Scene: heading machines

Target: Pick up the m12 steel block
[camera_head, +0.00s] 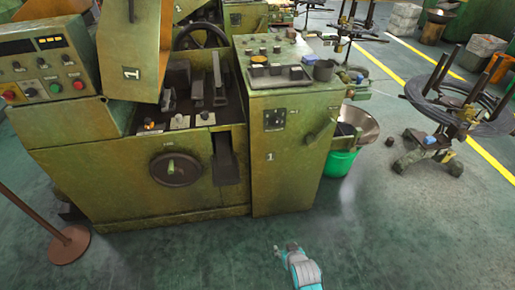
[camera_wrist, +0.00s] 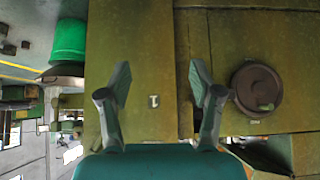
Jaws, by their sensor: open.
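My gripper (camera_head: 286,248) is low in front of the green machine in the head view, over the floor. In the wrist view my gripper (camera_wrist: 158,82) has its two fingers spread wide, with nothing between them. It faces the front of the cabinet (camera_wrist: 140,40) marked "1", apart from it as far as I can tell. I cannot make out the m12 steel block for certain. Several small dark and metallic pieces (camera_head: 297,73) lie on the cabinet top in the head view, too small to identify. The cabinet top is not clearly visible in the wrist view.
The machine (camera_head: 110,180) stands left of the cabinet (camera_head: 290,160). A green bucket (camera_head: 340,162) under a metal bowl (camera_head: 361,122) is at the cabinet's right. A wire coil stand (camera_head: 455,110) stands farther right. A brown post base (camera_head: 70,244) is at left. The front floor is clear.

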